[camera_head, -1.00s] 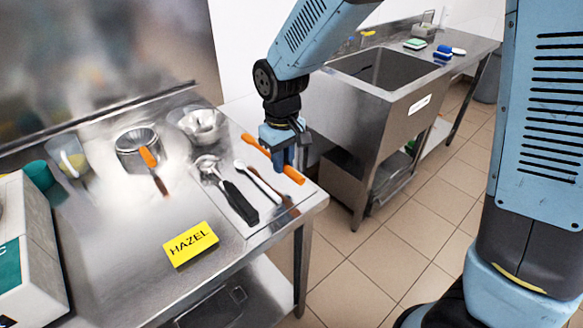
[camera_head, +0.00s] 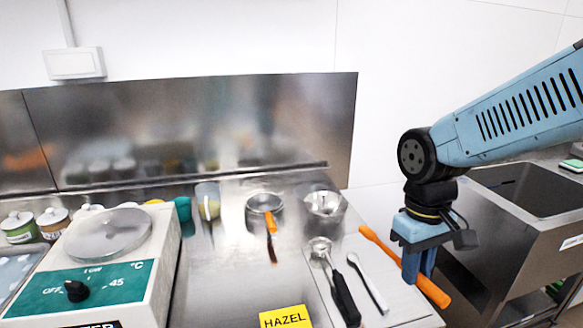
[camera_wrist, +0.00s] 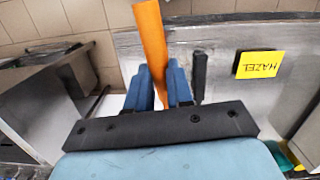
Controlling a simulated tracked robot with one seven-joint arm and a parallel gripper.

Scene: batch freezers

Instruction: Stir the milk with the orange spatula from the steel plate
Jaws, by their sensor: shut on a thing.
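My gripper (camera_head: 418,266) is shut on the orange spatula (camera_head: 434,291), its fingers gripping the orange length from above. The spatula slants across the right side of the steel plate (camera_head: 397,302); I cannot tell whether it touches. In the wrist view, the orange spatula (camera_wrist: 151,38) rises between the two blue fingers. A steel bowl (camera_head: 322,204) stands beside the pot. I cannot make out the milk in either vessel.
A yellow HAZEL card (camera_head: 286,317) is at the front. A hotplate-like machine (camera_head: 110,265), jars and cups stand left. A sink (camera_head: 525,190) is right, beyond a gap.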

